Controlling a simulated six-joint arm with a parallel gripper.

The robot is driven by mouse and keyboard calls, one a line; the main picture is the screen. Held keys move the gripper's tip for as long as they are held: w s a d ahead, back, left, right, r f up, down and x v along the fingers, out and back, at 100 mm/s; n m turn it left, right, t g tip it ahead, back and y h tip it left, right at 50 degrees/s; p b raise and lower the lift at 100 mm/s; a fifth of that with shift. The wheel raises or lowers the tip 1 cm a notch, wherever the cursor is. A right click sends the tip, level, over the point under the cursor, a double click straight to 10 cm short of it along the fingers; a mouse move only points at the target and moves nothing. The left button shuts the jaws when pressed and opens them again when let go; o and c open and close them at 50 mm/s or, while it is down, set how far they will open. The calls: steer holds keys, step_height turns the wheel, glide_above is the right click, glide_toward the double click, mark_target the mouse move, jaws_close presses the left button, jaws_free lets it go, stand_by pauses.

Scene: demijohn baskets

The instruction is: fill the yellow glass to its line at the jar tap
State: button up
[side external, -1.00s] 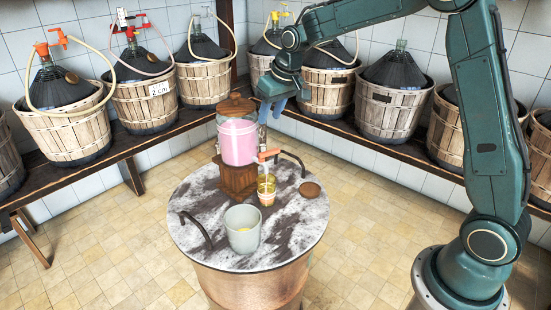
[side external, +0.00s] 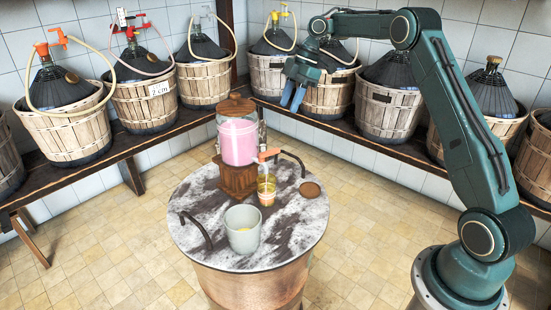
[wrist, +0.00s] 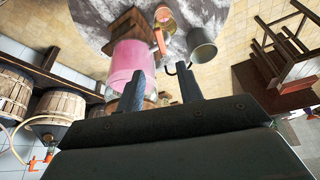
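The yellow glass (side external: 267,191) stands upright on the round marble-topped table, below the tap with the orange handle (side external: 269,154). A pale streak shows between tap and glass, but I cannot tell if liquid is running. The glass's line and level are too small to read. The jar (side external: 238,143) holds pink liquid and sits on a wooden stand with a wooden lid. In the wrist view, the jar (wrist: 127,62) and yellow glass (wrist: 165,19) lie beyond my fingers. My gripper (side external: 292,98) is open and empty, raised behind and right of the jar, clear of it.
A small wooden disc (side external: 310,189) lies right of the glass. Dark curved handles rise at the table's edges. Basketed demijohns (side external: 328,93) line the wall benches.

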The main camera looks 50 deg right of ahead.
mark_target(272, 150)
steer(key=shift+f, duration=0.15)
steer(key=shift+x, duration=6.75)
jaws_close()
